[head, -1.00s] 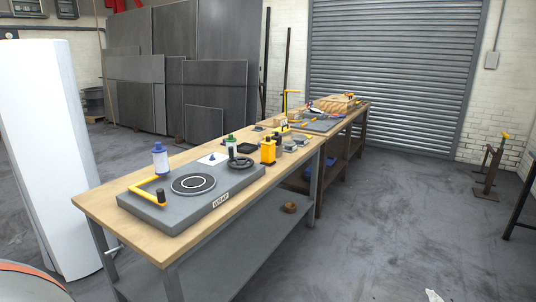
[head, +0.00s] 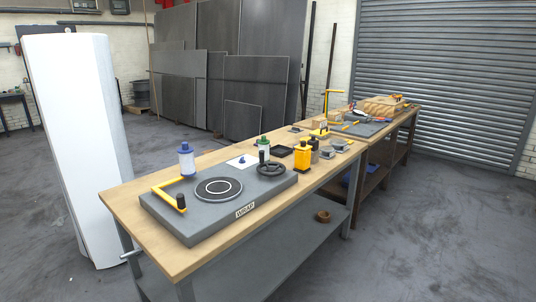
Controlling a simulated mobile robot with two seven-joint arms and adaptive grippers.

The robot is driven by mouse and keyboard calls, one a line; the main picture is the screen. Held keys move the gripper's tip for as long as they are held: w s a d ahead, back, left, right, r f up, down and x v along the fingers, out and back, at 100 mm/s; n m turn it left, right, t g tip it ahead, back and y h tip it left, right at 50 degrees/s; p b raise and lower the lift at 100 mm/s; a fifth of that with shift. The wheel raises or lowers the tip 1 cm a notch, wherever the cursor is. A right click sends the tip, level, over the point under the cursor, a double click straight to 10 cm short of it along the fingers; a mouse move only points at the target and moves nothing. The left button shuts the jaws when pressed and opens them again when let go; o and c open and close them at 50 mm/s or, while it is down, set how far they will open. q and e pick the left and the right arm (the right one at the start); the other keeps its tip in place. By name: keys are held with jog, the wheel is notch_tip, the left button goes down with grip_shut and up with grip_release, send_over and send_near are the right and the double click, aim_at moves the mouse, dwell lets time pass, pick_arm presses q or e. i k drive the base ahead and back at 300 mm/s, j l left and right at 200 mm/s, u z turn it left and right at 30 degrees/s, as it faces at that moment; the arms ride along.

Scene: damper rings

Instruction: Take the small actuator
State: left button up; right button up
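I cannot tell for sure which part is the small actuator. A yellow block-shaped unit with a dark top (head: 303,157) stands upright on the wooden workbench (head: 138,212), right of a black handwheel (head: 271,168). Small grey parts (head: 327,152) lie just behind and right of it, too small to make out. A grey board (head: 200,226) labelled "WRAP" lies on the near part of the bench. It carries a dark disc with a pale ring (head: 218,189) and a yellow crank arm (head: 168,188). Neither of my grippers is in view.
A blue-and-white bottle (head: 186,162) and a green-capped bottle (head: 264,150) stand on the bench. A second, cluttered bench (head: 411,112) continues behind. A brown ring (head: 322,216) lies on the lower shelf. A white pillar (head: 78,150) stands at left. Floor at right is clear.

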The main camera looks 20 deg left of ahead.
aim_at(303, 152)
jog(key=i+l+u, duration=0.4)
jog(key=i+l, duration=0.4)
jog(key=i, duration=0.15)
jog(key=i+l+u, duration=0.1)
jog(key=i+l, duration=0.7)
